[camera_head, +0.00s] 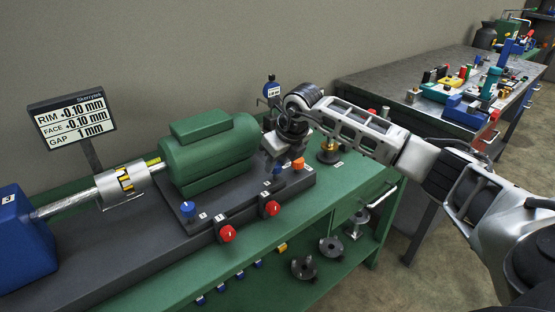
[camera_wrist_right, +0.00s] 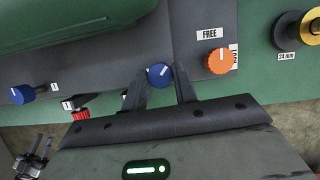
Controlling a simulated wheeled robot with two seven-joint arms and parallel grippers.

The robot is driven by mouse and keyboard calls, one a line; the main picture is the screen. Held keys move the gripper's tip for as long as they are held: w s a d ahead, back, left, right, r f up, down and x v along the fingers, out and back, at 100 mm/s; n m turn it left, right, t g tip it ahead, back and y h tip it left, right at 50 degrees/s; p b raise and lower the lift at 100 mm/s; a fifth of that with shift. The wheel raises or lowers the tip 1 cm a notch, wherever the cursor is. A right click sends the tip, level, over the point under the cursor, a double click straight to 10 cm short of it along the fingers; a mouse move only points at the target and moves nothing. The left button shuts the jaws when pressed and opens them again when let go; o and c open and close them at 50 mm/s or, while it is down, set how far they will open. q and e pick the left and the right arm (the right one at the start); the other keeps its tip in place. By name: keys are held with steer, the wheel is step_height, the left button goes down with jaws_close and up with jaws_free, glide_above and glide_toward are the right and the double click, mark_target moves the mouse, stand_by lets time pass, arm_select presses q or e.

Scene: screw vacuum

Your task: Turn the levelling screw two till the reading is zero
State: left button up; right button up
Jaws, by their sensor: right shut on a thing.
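My right gripper (camera_head: 276,155) reaches down at the right end of the dark base plate. In the right wrist view its fingers (camera_wrist_right: 160,88) are shut on a blue knob (camera_wrist_right: 159,75) with a white line; its number label is not readable. The other blue knob (camera_head: 187,208) stands at the near left foot of the green motor (camera_head: 210,152). The display (camera_head: 73,120) reads RIM +0.10 mm, FACE +0.10 mm, GAP 1 mm. A dark two-pronged shape (camera_wrist_right: 32,160), seemingly my left gripper, shows small in the wrist view; its jaws are unclear.
An orange knob (camera_wrist_right: 218,59) by a FREE label sits right of the held knob. Red knobs (camera_head: 228,233) (camera_head: 271,208) stick out from the plate's front. A shaft coupling (camera_head: 125,183) lies left of the motor. A second bench (camera_head: 400,90) stands behind, right.

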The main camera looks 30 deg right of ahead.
steer(key=m+h, duration=0.1)
steer(key=m, duration=0.2)
steer(key=shift+a+m, duration=0.1)
steer(key=shift+m, duration=0.2)
steer(key=shift+a+m+g+h+b, duration=0.1)
steer(key=shift+m+g+h+b, duration=0.25)
steer(key=shift+m, duration=0.6)
steer(key=shift+m+g+h+b, duration=0.1)
steer(key=shift+m+h+b, duration=0.15)
steer(key=shift+m+h, duration=0.5)
steer(key=shift+m, duration=0.4)
steer(key=o, duration=1)
steer(key=shift+r, duration=0.15)
steer(key=b+v, duration=0.1)
steer(key=v, duration=1.4)
steer(key=shift+s+r, duration=0.25)
steer(key=shift+r, duration=0.15)
steer(key=shift+f, duration=0.1)
